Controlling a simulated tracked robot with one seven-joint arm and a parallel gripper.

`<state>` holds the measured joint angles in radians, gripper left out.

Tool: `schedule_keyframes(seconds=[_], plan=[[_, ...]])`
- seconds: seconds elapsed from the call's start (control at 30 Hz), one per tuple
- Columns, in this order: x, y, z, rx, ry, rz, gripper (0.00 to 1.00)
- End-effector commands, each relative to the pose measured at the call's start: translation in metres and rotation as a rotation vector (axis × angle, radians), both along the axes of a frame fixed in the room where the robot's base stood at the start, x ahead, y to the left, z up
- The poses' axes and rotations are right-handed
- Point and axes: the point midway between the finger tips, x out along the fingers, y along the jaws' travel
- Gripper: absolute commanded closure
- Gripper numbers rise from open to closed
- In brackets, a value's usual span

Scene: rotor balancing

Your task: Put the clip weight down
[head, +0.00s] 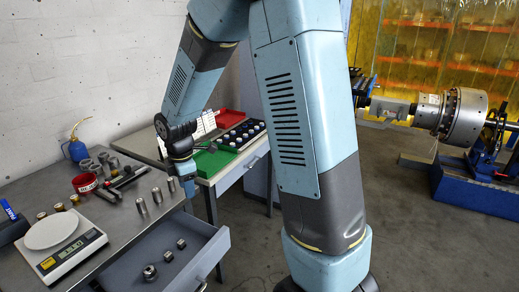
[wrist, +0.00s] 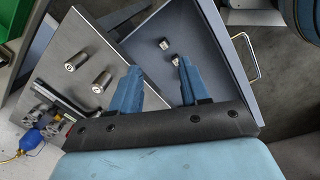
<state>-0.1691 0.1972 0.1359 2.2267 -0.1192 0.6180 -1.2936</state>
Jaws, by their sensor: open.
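Several small dark metal pieces lie in the open drawer (head: 205,262): one at the front (head: 150,272), one in the middle (head: 168,256) and one at the back (head: 181,243). I cannot tell which of them, if any, is the clip weight. The wrist view shows two small pieces in the drawer, one (wrist: 164,44) and another (wrist: 174,60) close to the right fingertip. My gripper (head: 187,184) is above the bench's right edge by the drawer. Its blue fingers (wrist: 158,64) are apart, and I see nothing held between them.
Plain metal cylinders (head: 157,195) stand on the grey bench near its right edge. A white scale (head: 62,240), a red ring-shaped item (head: 85,184) and a blue oil can (head: 77,150) are on the bench. Behind is a table with a green tray (head: 212,163). The rotor (head: 464,117) stands right.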

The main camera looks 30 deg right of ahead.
Motion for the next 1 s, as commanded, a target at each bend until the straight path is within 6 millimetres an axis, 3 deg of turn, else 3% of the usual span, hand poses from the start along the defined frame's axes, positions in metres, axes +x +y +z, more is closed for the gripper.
schedule_keyframes(seconds=[0.03, 0.2, 0.5, 0.7, 1.0], plan=[[-0.005, -0.008, 0.017, 0.008, -0.024, -0.064, 0.55], [-0.029, -0.034, 0.063, 0.042, -0.080, -0.302, 0.55], [-0.082, -0.074, 0.129, 0.138, -0.170, -0.717, 0.55], [-0.125, -0.096, 0.163, 0.226, -0.224, -0.988, 0.55], [-0.192, -0.122, 0.195, 0.389, -0.279, -1.377, 0.55]])
